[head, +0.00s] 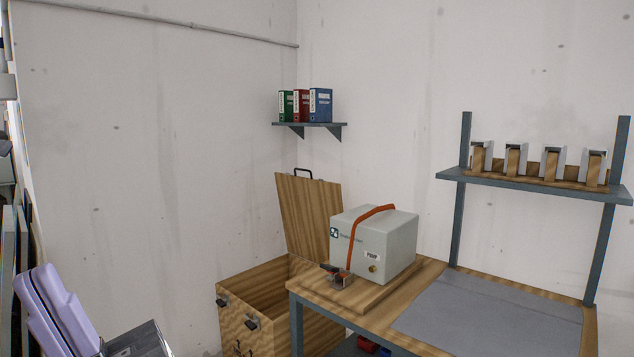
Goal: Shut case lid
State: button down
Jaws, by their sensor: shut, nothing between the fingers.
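The wooden case (235,320) stands on the floor left of the workbench, with dark metal latches on its front. Its lid (308,215) is open and stands up nearly upright at the back, leaning slightly. Lavender and dark grey parts of my own body show at the lower left. My gripper's fingers are not visible.
A grey machine box with an orange strap (398,245) sits on the wooden workbench (425,272), close to the case's right side. A wall shelf (310,125) with binders hangs above the lid. Bare wall and open space lie left of the case.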

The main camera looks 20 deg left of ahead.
aim_at(307, 205)
jog(key=i+j+u, duration=0.15)
jog(key=i+j, duration=0.3)
jog(key=i+j+u, duration=0.1)
jog(key=i+j, duration=0.25)
jog(key=i, duration=0.35)
jog(key=i+j+u, duration=0.1)
jog(key=i, duration=0.55)
jog(key=i+j+u, duration=0.15)
jog(key=i, duration=0.8)
